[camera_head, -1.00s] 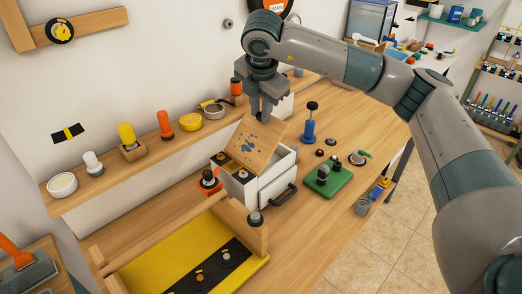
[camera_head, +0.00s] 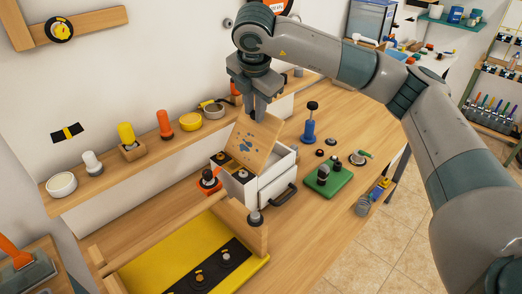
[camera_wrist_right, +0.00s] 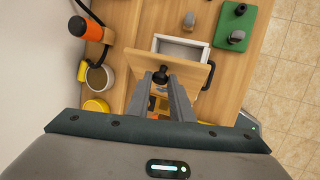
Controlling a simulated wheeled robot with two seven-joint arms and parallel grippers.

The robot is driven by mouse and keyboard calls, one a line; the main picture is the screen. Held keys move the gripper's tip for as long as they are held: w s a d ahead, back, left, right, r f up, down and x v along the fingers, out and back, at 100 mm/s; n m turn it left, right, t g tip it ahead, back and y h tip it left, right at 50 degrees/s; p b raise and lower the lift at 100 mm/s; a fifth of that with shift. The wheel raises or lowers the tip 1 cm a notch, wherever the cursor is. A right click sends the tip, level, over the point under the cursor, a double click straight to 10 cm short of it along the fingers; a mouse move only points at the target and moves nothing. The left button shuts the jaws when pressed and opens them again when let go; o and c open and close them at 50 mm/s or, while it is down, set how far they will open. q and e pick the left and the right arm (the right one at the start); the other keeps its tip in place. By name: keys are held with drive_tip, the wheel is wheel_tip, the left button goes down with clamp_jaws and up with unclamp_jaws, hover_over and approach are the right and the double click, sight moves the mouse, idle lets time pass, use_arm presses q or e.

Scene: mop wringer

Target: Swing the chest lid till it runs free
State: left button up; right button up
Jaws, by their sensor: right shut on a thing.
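The chest is a white box (camera_head: 274,176) on the wooden workbench. Its wooden lid (camera_head: 262,136), with blue marks on the inner face, is swung up and stands tilted over the box. My right gripper (camera_head: 255,112) is at the lid's raised upper part, shut. The right wrist view shows the dark knob (camera_wrist_right: 160,76) of the lid between the fingertips of my right gripper (camera_wrist_right: 165,84). The open inside of the box (camera_wrist_right: 180,48) shows beyond the lid there. My left gripper is not in view.
A yellow tray with a wooden frame (camera_head: 170,252) stands in front of the chest. A green block (camera_head: 328,180) and a blue stand (camera_head: 309,128) are to its right. A wall shelf (camera_head: 150,150) with several knobs runs behind.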

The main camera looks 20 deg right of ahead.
drive_tip(key=shift+a+r, duration=0.1)
drive_tip(key=shift+a, duration=0.05)
drive_tip(key=shift+c, duration=0.2)
drive_tip(key=shift+s+a+r, duration=0.15)
drive_tip(key=shift+a+r, duration=0.05)
drive_tip(key=shift+a, duration=0.3)
drive_tip(key=shift+s+a+r, duration=0.15)
drive_tip(key=shift+a+r, duration=0.05)
drive_tip(key=shift+a, duration=0.25)
drive_tip(key=o, duration=0.9)
drive_tip(key=shift+v, duration=2.95)
